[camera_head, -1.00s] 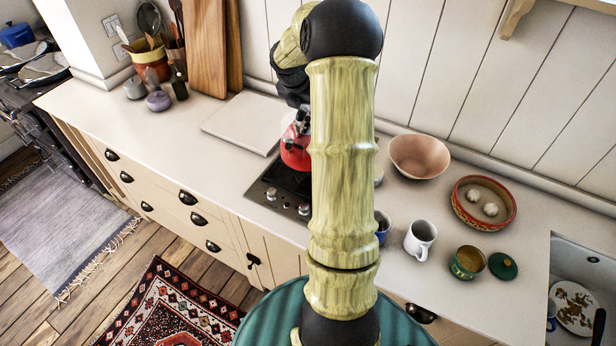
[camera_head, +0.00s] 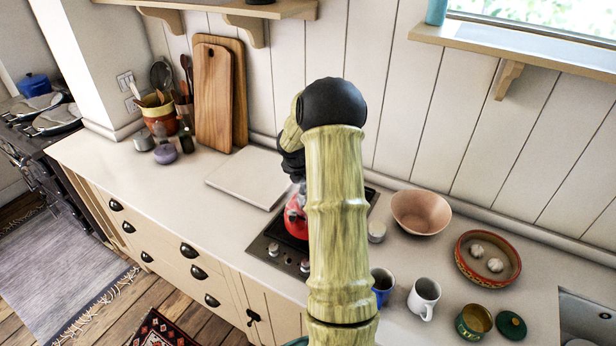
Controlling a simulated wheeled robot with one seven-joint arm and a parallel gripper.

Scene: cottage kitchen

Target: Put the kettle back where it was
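The red kettle (camera_head: 295,217) is on or just over the left part of the dark hob (camera_head: 268,240). My arm covers its right side, so I cannot tell whether it rests on the hob.
A white board (camera_head: 250,178) lies left of the hob. A pink bowl (camera_head: 421,211), a white mug (camera_head: 424,297), a blue mug (camera_head: 382,285) and a red dish (camera_head: 488,258) with garlic stand to the right. Wooden cutting boards (camera_head: 213,98) lean on the wall. The left counter front is clear.

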